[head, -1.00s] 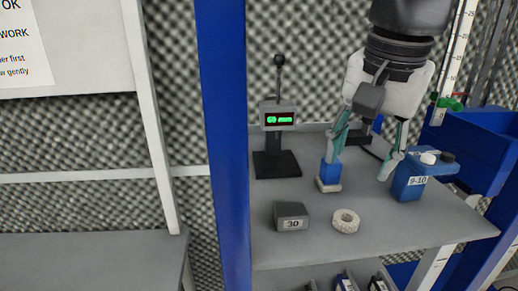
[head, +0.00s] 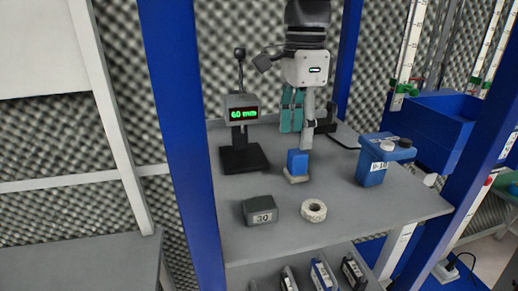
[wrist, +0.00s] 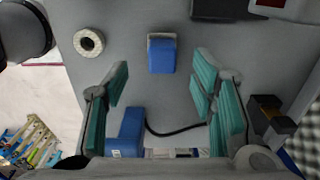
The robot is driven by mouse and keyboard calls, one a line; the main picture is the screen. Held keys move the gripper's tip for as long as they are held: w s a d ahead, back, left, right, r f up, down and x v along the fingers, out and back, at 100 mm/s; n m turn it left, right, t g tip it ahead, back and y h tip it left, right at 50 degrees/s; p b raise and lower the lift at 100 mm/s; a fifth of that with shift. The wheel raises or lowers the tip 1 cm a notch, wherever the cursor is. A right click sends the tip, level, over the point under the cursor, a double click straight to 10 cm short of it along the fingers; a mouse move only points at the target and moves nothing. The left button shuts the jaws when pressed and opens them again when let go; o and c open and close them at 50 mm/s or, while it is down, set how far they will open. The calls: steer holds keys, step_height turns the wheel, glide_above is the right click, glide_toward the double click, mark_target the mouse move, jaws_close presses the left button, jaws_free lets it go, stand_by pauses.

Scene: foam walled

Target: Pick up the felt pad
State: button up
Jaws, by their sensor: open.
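What I take to be the felt pad (head: 298,163) is a small blue block on a pale, beige base, standing on the grey shelf near its middle. It also shows in the wrist view (wrist: 161,54), upper middle, in line with the gap between my fingers. My gripper (head: 299,124) is above and behind it in the head view, pointing down. In the wrist view my gripper (wrist: 162,88) is open, its teal fingers wide apart with nothing between them. The pad is apart from the fingers.
A gauge stand with a green display (head: 241,115) is at left. A blue bottle-like holder (head: 372,172) stands at right. Blue posts (head: 180,130) frame the shelf.

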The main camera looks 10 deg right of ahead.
mark_target(298, 151)
steer(key=shift+w+d+f+p, duration=0.15)
steer(key=shift+f+p, duration=0.2)
steer(key=shift+f, duration=1.25)
steer(key=shift+d+f+p, duration=0.1)
steer(key=shift+f+p, duration=0.2)
steer(key=shift+f, duration=1.25)
jaws_close()
